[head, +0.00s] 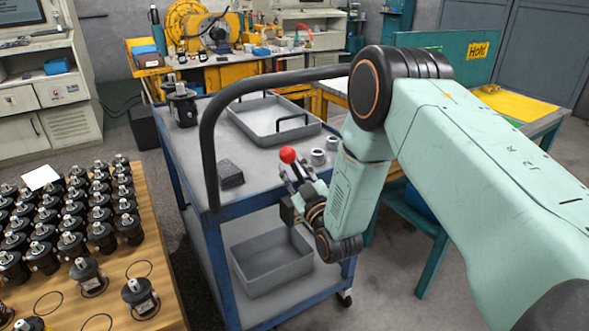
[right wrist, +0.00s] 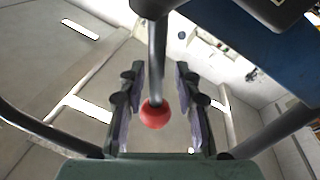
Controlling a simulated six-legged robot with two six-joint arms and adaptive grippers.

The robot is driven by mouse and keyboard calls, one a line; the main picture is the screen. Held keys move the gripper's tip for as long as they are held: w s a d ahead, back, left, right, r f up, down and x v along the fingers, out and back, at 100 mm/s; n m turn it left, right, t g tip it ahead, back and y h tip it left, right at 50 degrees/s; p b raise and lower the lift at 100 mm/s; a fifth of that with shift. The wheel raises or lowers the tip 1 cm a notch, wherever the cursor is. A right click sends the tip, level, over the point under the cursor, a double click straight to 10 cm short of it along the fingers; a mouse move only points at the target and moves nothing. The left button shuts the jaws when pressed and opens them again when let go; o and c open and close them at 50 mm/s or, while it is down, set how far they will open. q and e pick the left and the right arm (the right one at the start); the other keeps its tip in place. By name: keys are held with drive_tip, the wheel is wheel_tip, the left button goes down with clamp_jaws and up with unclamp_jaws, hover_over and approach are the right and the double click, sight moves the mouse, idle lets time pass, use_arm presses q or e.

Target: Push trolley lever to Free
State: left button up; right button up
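The lever's red ball knob (head: 287,155) shows at the near edge of the blue trolley (head: 215,262), just beyond my right gripper's fingertips in the head view. My right gripper (head: 297,180) is open at that edge. In the right wrist view the knob (right wrist: 154,114) and its grey rod (right wrist: 157,60) appear between the two spread fingers of the gripper (right wrist: 160,105), with a gap on each side. I cannot tell whether either finger touches the lever. The lever's base is hidden in the head view. No Free marking is legible. My left gripper is out of view.
The trolley carries a grey tray (head: 262,133), a black motor (head: 180,104), a dark block (head: 230,174) and small rings (head: 318,157). Its black handle (head: 209,150) rises at the near left. A wooden table (head: 160,270) with several motors stands left. A Hold sign (head: 478,51) is behind.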

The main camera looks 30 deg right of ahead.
drive_tip(key=shift+s, duration=0.1)
drive_tip(key=s+f, duration=0.1)
drive_tip(key=s, duration=1)
drive_tip(key=shift+s+a+f, duration=0.3)
drive_tip(key=shift+s+f, duration=0.05)
drive_tip(key=shift+f, duration=0.05)
drive_tip(key=s+a+f+m+g+y, duration=0.1)
drive_tip(key=s+f+m+g, duration=0.1)
drive_tip(key=s+f+g, duration=0.45)
drive_tip(key=s+a+f+m+g, duration=0.1)
drive_tip(key=a+f+m+g, duration=0.15)
drive_tip(key=f, duration=0.75)
drive_tip(key=s+a+f+g, duration=0.1)
drive_tip(key=s+f+g, duration=0.1)
drive_tip(key=s, duration=0.6)
drive_tip(key=s+f+g, duration=0.2)
drive_tip(key=s+g, duration=0.3)
drive_tip(key=s, duration=0.4)
drive_tip(key=s+a+f+g, duration=0.1)
drive_tip(key=s+f+g, duration=0.2)
drive_tip(key=s, duration=0.5)
drive_tip(key=shift+s+a+g, duration=0.2)
drive_tip(key=shift+a+g, duration=0.15)
drive_tip(key=shift+g, duration=0.05)
